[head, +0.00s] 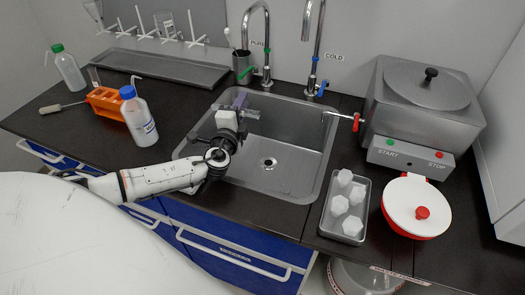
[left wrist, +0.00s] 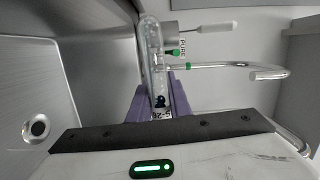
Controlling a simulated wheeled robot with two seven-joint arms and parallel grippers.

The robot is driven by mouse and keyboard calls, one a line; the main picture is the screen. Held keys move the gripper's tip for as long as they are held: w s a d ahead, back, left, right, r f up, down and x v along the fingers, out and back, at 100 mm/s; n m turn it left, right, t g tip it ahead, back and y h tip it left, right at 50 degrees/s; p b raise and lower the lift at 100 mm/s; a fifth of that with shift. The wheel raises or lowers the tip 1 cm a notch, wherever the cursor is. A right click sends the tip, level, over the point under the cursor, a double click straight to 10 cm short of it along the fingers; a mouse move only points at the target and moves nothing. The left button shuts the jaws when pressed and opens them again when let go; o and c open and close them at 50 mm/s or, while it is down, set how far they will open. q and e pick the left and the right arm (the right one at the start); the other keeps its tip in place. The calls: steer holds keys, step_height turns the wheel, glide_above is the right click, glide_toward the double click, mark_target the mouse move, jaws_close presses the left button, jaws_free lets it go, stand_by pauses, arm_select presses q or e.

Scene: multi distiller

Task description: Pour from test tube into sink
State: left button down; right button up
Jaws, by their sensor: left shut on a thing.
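My left gripper (head: 240,100) reaches over the left side of the steel sink (head: 312,150). Its purple fingers are shut on a clear test tube (head: 251,114), which sticks out to the right, lying roughly level. In the left wrist view the test tube (left wrist: 153,55) stands out between the purple fingers (left wrist: 158,100), with small dark and white marks near the grip. I cannot tell whether liquid is in it. The sink's drain (head: 268,162) shows below and right of the gripper; the drain (left wrist: 36,128) is also in the wrist view. My right gripper is not in view.
PURE (head: 266,50) and COLD (head: 315,60) taps stand behind the sink. A tray of white pieces (head: 345,207), a white-lidded red pot (head: 416,207) and a steel distiller (head: 424,100) are at right.

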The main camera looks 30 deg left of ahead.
arm_select(q)
steer(key=shift+f, duration=0.1)
steer(key=shift+d+r+m, duration=0.15)
steer(key=shift+r+m, duration=0.35)
steer(key=shift+m, duration=0.5)
stand_by(0.5)
steer(key=shift+f, duration=0.1)
